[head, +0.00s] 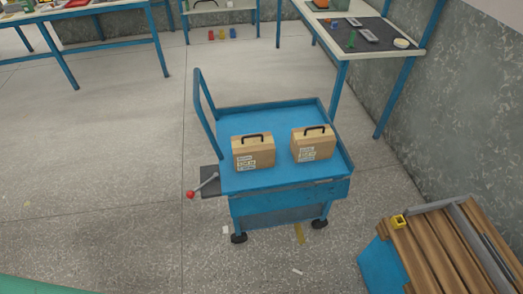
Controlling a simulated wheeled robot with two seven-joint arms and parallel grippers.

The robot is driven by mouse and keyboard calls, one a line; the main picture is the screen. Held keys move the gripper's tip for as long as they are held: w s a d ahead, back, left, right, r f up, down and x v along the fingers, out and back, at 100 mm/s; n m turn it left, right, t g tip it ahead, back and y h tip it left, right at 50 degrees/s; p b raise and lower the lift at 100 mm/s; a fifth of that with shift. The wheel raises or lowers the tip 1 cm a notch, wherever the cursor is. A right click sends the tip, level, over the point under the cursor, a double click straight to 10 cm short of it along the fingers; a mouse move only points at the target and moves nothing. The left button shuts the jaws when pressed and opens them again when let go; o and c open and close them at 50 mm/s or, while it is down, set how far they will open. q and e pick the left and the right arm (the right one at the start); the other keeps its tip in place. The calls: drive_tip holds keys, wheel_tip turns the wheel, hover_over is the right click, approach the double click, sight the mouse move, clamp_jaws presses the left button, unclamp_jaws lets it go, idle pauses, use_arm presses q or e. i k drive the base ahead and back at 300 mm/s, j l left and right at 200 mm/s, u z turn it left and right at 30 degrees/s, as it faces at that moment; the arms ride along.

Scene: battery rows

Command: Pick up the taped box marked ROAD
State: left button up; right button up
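Two tan boxes with black top handles stand upright on a blue cart (286,184). The left box (264,147) and the right box (321,137) each carry a pale label with dark markings on the lower left of the front. The label writing is too small to read, so I cannot tell which box is marked ROAD. A lighter band shows on the boxes, but I cannot tell if it is tape. The boxes stand apart, with a gap of blue tray between them. Neither of my grippers shows in the head view.
The cart has a push handle (198,92) at its left and a red-knobbed lever (191,194). Workbenches (347,52) line the back. The floor left of the cart is clear.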

sight(256, 151)
drive_tip(key=j+z, duration=0.1)
drive_tip(key=z, duration=0.3)
drive_tip(key=j+z, duration=0.1)
drive_tip(key=z, duration=0.35)
drive_tip(key=j+z, duration=0.1)
drive_tip(key=z, duration=0.3)
drive_tip(key=j+z, duration=0.15)
drive_tip(key=j, duration=0.25)
drive_tip(key=j+z, duration=0.2)
drive_tip(key=j, duration=0.25)
drive_tip(key=k+j+z, duration=0.15)
drive_tip(key=j, duration=0.2)
drive_tip(key=k+j+z, duration=0.2)
drive_tip(key=j, duration=0.2)
drive_tip(key=j+z, duration=0.15)
drive_tip(key=j, duration=0.25)
drive_tip(key=k+j+z, duration=0.15)
drive_tip(key=j, duration=0.25)
drive_tip(key=k+j+z, duration=0.2)
drive_tip(key=j, duration=0.15)
